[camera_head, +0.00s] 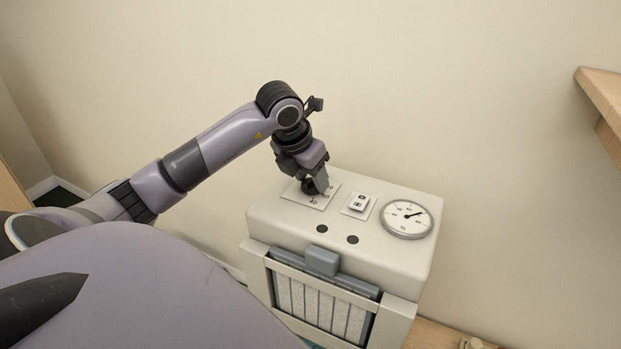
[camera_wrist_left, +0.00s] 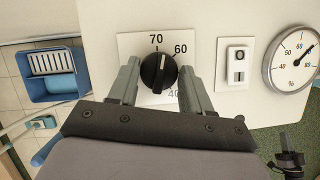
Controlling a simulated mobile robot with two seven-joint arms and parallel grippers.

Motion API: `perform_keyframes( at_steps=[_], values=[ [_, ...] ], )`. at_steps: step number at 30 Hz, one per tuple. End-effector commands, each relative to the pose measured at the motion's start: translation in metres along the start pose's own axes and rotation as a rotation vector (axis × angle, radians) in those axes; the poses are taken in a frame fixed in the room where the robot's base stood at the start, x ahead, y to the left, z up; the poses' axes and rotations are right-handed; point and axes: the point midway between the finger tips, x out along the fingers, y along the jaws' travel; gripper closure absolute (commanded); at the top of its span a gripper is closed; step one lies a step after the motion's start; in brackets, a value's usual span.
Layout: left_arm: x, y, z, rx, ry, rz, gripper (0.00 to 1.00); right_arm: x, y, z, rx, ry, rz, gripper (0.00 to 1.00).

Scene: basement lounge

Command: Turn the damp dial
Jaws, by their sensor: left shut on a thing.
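The damp dial is a round black knob (camera_wrist_left: 158,72) with a white pointer line, on a white plate marked 70, 60 and 40. In the left wrist view the line points up, between 70 and 60. My left gripper (camera_wrist_left: 158,88) has one finger on each side of the knob and is shut on it. In the head view my left gripper (camera_head: 314,186) reaches down onto the dial plate (camera_head: 325,203) on top of the white dehumidifier (camera_head: 385,250) and hides most of the knob. My right gripper does not show.
A switch (camera_head: 358,203) and a round percent gauge (camera_head: 406,218) sit right of the dial. Two dark round spots lie in front. A grey-framed filter panel (camera_head: 320,300) is on the front. A wooden ledge (camera_head: 603,95) juts in at right. A blue container (camera_wrist_left: 52,75) shows below.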

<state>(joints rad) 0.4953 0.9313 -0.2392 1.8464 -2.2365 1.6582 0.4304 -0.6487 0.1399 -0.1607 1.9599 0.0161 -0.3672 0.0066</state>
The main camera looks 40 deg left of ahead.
Motion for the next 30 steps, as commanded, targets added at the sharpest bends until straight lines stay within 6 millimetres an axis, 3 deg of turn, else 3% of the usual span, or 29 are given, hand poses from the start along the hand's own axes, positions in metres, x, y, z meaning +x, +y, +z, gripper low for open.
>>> perform_keyframes(
  at_steps=[18,30],
  values=[
    [-0.0007,0.0041,0.0023,0.461,-0.005,-0.189,0.81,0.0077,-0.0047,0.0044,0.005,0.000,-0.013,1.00],
    [-0.0005,0.0042,0.0025,0.583,-0.004,-0.239,0.81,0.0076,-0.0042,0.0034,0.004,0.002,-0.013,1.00]
  ],
)
